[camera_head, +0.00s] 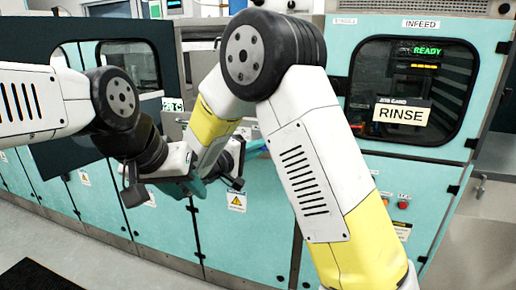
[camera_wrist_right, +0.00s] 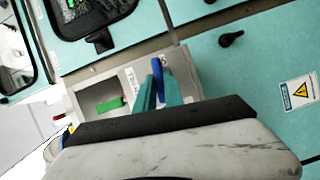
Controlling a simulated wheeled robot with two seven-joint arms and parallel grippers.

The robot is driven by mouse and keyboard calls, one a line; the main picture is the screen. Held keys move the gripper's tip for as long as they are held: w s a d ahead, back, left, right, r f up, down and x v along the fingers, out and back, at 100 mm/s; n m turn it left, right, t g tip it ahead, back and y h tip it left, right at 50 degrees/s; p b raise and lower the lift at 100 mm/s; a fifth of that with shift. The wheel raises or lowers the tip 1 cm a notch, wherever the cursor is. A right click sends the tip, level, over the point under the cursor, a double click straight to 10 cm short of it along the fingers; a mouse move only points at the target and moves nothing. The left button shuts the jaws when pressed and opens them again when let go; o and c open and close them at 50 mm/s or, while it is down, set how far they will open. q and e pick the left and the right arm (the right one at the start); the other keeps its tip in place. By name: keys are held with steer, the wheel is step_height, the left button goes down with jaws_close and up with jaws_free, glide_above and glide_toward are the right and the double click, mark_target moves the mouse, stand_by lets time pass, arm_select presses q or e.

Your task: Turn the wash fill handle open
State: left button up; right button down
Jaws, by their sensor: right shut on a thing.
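A blue handle (camera_wrist_right: 158,72) stands on a grey valve panel (camera_wrist_right: 128,77) in the right wrist view. My right gripper (camera_wrist_right: 160,92) has its teal fingers on either side of this handle and is shut on it. The handle's lower part is hidden between the fingers. In the head view my right gripper (camera_head: 256,146) is at the machine front, and my arm hides the handle there. My left gripper (camera_head: 192,187) is in front of the lower teal doors, away from the blue handle. Its finger gap is not clear.
A green handle (camera_wrist_right: 110,104) lies sideways on the same panel, left of the blue one. A black door knob (camera_wrist_right: 231,39) sticks out at the right. The infeed window (camera_head: 408,90) carries a RINSE card (camera_head: 402,112).

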steer(key=shift+f+n, duration=0.1)
steer(key=shift+n, duration=0.5)
steer(key=c, duration=1.4)
jaws_free()
steer(key=shift+c, duration=0.2)
